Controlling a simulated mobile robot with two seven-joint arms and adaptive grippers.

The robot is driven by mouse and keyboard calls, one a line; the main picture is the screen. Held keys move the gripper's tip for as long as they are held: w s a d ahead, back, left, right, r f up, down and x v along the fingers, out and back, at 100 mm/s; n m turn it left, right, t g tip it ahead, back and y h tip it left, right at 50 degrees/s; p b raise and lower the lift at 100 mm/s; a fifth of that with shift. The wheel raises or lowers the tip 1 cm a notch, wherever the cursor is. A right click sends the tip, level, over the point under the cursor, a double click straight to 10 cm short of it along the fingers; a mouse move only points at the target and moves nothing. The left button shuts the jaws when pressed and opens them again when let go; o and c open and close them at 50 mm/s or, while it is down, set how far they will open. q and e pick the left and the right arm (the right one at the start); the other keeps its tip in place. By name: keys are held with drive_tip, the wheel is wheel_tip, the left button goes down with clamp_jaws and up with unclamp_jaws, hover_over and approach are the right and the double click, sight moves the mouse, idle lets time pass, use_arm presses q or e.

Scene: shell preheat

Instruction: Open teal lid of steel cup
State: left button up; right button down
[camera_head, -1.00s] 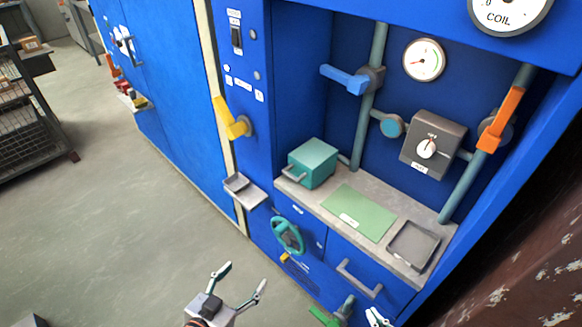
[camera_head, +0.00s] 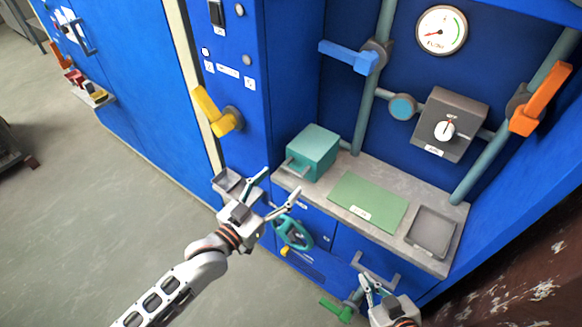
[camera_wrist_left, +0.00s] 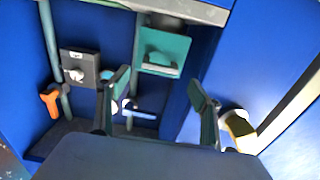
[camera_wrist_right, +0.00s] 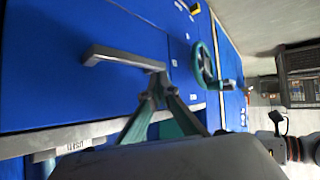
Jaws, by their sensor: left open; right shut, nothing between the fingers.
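A teal box-shaped cover (camera_head: 313,152) with a grey handle (camera_head: 295,168) on its front sits at the left end of the grey ledge. In the left wrist view the teal cover (camera_wrist_left: 163,45) is ahead, between and beyond the fingers. My left gripper (camera_head: 280,183) is open and empty, in front of and a little below the cover, apart from it. My right gripper (camera_head: 372,281) is shut and empty at the cabinet front, close to the drawer handle (camera_head: 376,270); I cannot tell whether they touch.
A green mat (camera_head: 367,201) and a grey tray (camera_head: 432,231) lie right of the cover. A small side tray (camera_head: 228,181), a yellow lever (camera_head: 215,113) and a teal handwheel (camera_head: 293,232) stick out near my left gripper. A blue lever (camera_head: 349,56) is above the cover.

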sight(291, 172)
use_arm(q)
drive_tip(key=x, duration=0.6)
drive_tip(key=shift+w+d, duration=0.15)
drive_tip(key=shift+r, duration=0.1)
drive_tip(key=c, duration=1.6)
